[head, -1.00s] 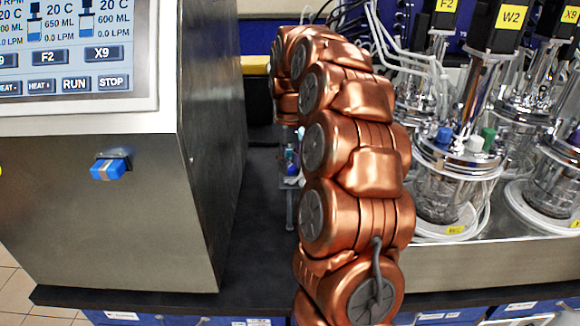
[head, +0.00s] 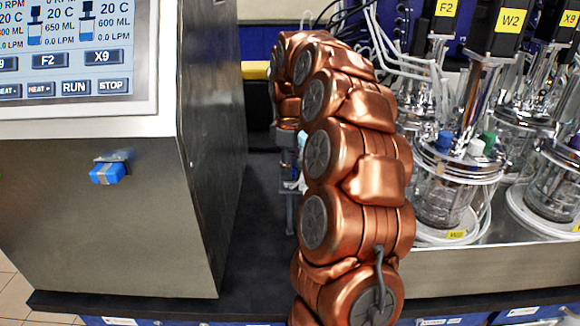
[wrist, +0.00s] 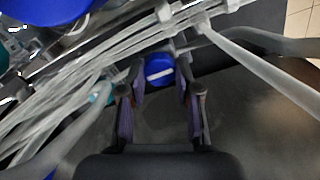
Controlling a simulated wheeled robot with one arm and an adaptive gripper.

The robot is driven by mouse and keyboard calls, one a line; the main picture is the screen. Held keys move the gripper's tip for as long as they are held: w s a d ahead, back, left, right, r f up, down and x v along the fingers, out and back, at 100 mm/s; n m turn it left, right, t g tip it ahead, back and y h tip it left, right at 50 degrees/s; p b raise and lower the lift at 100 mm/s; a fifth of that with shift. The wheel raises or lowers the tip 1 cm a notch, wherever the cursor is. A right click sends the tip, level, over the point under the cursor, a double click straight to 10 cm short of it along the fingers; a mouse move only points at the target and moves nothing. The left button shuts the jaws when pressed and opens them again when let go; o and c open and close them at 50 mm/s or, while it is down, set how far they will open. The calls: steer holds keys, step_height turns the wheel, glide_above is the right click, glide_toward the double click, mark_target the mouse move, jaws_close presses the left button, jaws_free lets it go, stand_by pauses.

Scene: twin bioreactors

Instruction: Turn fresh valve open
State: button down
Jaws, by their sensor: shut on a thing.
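A round blue valve knob (wrist: 159,64) with a short white bar on its face shows in the wrist view. The bar lies nearly level across the picture, tilted slightly. My gripper (wrist: 161,80) has its two fingers on either side of this knob and is shut on it. Clear tubes run close behind the knob. In the head view my copper arm hides the knob and most of the gripper; only a grey sliver shows left of the arm, low over the dark bench. I cannot read any label on the knob.
A steel control cabinet (head: 110,215) with a screen and a blue plug (head: 107,172) stands left. Glass bioreactor vessels (head: 445,190) stand right. A larger blue part (wrist: 60,8) and many tubes (wrist: 95,75) crowd the wrist view's upper left.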

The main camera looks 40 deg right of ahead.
stand_by(0.3)
steer(key=c, duration=0.8)
jaws_free()
steer(key=shift+r, duration=0.15)
step_height(320, 180, up, 6)
steer(key=shift+w+r, duration=0.1)
steer(key=shift+r, duration=0.5)
steer(key=shift+a, duration=0.1)
